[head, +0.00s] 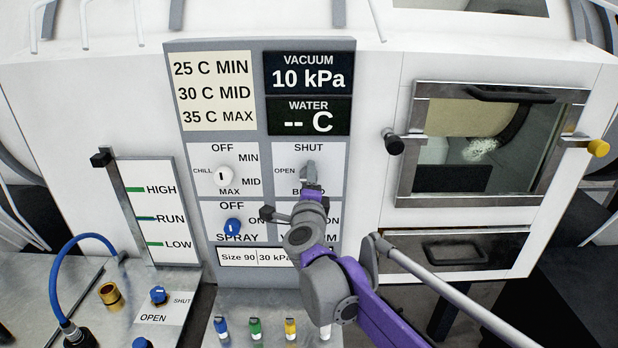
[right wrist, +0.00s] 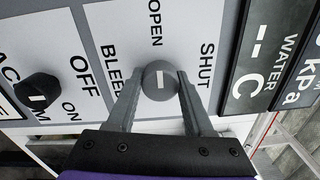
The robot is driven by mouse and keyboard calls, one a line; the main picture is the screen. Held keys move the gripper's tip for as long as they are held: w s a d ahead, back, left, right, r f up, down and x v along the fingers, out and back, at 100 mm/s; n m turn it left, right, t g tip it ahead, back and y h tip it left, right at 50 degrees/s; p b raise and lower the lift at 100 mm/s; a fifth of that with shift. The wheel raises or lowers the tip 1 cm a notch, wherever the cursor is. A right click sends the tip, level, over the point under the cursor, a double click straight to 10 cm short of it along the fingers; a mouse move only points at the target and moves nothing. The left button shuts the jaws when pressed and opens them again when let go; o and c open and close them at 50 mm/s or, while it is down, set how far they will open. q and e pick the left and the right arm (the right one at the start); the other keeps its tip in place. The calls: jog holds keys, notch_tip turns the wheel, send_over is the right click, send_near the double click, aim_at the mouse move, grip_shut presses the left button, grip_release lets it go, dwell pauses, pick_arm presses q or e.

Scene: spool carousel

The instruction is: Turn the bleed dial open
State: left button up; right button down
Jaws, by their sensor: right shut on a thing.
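The bleed dial (right wrist: 160,80) is a round grey knob with a short white mark on its face. In the head view the right gripper (head: 310,175) reaches the panel between SHUT and BLEED, and partly hides the dial. My left gripper is not in view.
A black vacuum knob (right wrist: 38,90) sits beside the bleed dial. The white chill dial (head: 222,176) and blue spray dial (head: 232,227) are left of my gripper in the head view. The display (head: 308,77) reads 10 kPa. A windowed hatch (head: 490,140) is to the right.

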dwell(0.3)
jog(key=shift+c, duration=1.4)
grip_release()
jog(key=s+b, duration=0.1)
jog(key=s, duration=1)
jog(key=shift+f, duration=0.15)
